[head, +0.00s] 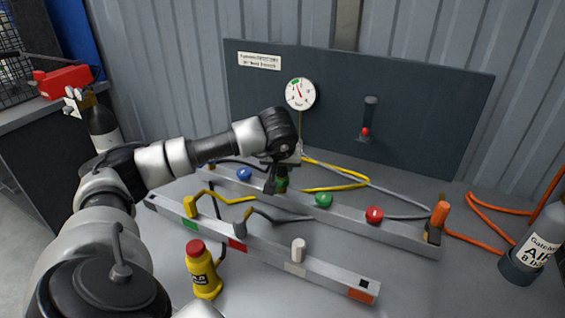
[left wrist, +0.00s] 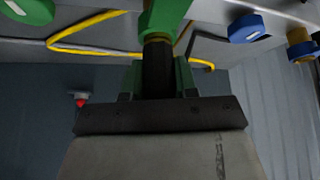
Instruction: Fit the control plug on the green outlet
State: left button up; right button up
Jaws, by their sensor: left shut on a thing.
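My left gripper (head: 278,186) reaches over the back rail (head: 345,220), between a blue knob (head: 244,174) and a green knob (head: 324,199). It is shut on a black and green piece, which shows in the left wrist view as a black cylinder (left wrist: 158,72) with a green part (left wrist: 165,14) beyond it. I cannot tell whether this piece is the control plug or touches the rail. The front rail (head: 330,279) bears a green patch (head: 190,224) beside a yellow plug (head: 190,205). My right gripper is out of view.
A red knob (head: 374,214) and an orange plug (head: 440,214) are further right. A grey plug (head: 240,226) and a white plug (head: 298,249) stand on the front rail. A yellow bottle (head: 205,276) stands in front. Yellow and grey hoses lie behind. A gauge panel (head: 430,105) stands at the back.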

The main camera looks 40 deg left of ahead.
pick_arm(q)
jog(key=shift+f, duration=0.15)
jog(key=o, duration=1)
